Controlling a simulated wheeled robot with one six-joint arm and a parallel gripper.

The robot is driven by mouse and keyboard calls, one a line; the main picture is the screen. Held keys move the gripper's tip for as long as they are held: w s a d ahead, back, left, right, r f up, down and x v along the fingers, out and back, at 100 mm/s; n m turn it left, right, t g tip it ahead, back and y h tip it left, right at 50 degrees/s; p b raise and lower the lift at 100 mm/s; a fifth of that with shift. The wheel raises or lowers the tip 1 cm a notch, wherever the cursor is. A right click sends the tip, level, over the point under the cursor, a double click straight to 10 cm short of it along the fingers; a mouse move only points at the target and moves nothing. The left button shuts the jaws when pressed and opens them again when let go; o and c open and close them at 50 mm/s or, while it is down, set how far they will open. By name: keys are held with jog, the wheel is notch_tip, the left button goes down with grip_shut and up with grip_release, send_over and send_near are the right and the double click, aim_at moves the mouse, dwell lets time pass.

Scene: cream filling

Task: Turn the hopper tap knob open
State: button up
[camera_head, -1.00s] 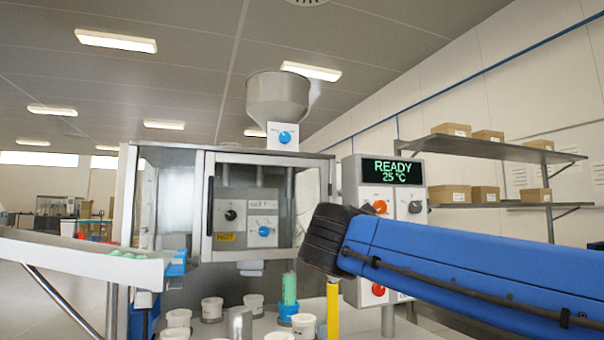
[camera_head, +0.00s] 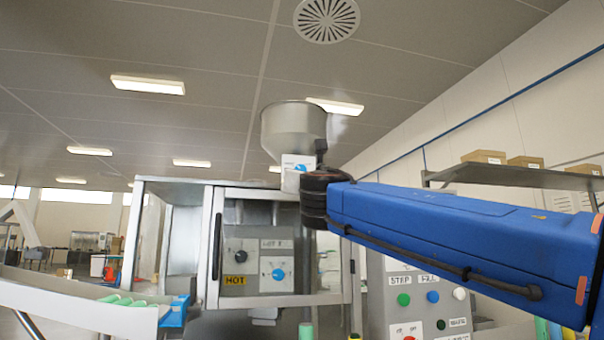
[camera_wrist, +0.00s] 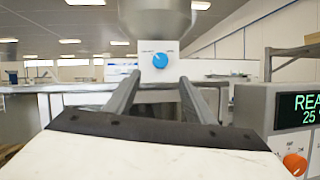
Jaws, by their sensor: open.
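The hopper tap knob (camera_head: 300,168) is a blue round knob on a white plate (camera_head: 288,180) below the grey funnel hopper (camera_head: 293,128), on top of the machine. In the wrist view the knob (camera_wrist: 160,60) faces the camera in the upper middle, with a pale mark across it. My gripper (camera_wrist: 159,78) is open and empty. Its two dark fingers point toward the knob, one on each side of it in the picture; the exact gap to it cannot be told. In the head view the arm's dark end stands just right of the plate and partly covers that area.
The machine's glass-door cabinet (camera_head: 262,250) with a second blue knob stands below the hopper. A control box (camera_head: 425,300) with several coloured buttons is at lower right; its display (camera_wrist: 305,107) shows in the wrist view. Wall shelves are at right.

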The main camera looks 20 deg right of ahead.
jog(key=x, duration=1.2)
jog(key=shift+w, duration=0.15)
jog(key=shift+c, duration=0.3)
jog(key=c, duration=1)
